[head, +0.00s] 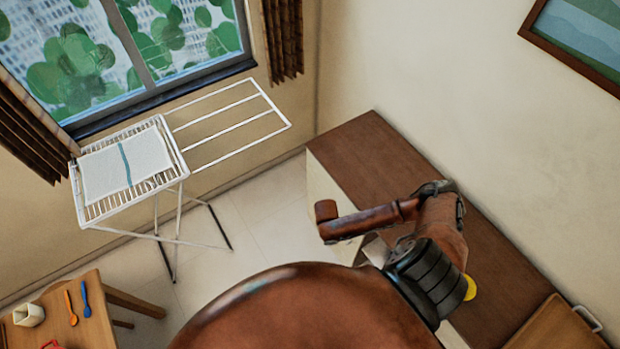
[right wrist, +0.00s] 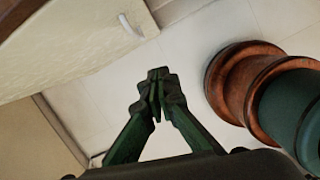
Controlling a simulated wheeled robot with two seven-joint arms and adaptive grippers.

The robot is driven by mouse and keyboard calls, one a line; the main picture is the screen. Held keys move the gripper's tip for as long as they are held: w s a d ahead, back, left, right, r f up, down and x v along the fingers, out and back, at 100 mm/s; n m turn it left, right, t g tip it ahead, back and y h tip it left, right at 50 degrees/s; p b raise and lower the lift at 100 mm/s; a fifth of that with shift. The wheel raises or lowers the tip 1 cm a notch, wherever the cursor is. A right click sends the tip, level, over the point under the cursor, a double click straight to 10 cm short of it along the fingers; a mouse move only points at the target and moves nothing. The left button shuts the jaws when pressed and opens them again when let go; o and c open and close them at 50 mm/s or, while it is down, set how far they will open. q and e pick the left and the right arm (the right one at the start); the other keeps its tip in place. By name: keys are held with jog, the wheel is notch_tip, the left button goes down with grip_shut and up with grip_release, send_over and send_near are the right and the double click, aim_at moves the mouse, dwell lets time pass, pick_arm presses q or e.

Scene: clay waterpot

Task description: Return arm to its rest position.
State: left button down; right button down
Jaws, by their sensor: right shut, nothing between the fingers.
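My right arm (head: 430,240) shows in the head view, bent in front of and over the brown-topped cabinet. Its gripper cannot be made out there. In the right wrist view my right gripper (right wrist: 157,80) has its green fingers together at the tips, with nothing between them. My left arm and left gripper are not in view.
The cabinet (head: 385,160) stands along the right wall, with a yellow item (head: 470,288) partly hidden by my arm. A drying rack (head: 235,120) holds a towel (head: 125,165). A wooden table (head: 85,325) bears orange (head: 70,308) and blue (head: 85,300) utensils. Tiled floor (head: 255,220) is open between.

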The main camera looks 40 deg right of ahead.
jog(key=w+a+f+m+t+y+b, duration=0.2)
jog(key=w+f+m+b, duration=0.25)
jog(key=f, duration=0.95)
notch_tip(320, 180, down, 11)
jog(key=s+d+m+t+b, duration=0.1)
jog(key=s+m+b, duration=0.1)
jog(key=m+b, duration=0.15)
jog(key=s+d+f+m+b, duration=0.15)
jog(key=s+f+b, duration=0.25)
jog(key=s+f, duration=0.85)
jog(key=s+a+f+m+b, duration=0.1)
jog(key=s+f, duration=0.3)
jog(key=s, duration=0.6)
jog(key=s+a+f+m+g+b, duration=0.1)
jog(key=s+a+f, duration=0.3)
jog(key=s, duration=0.6)
jog(key=shift+a+f+m+b, duration=0.3)
jog(key=shift+m+b, duration=0.2)
jog(key=shift+m, duration=0.35)
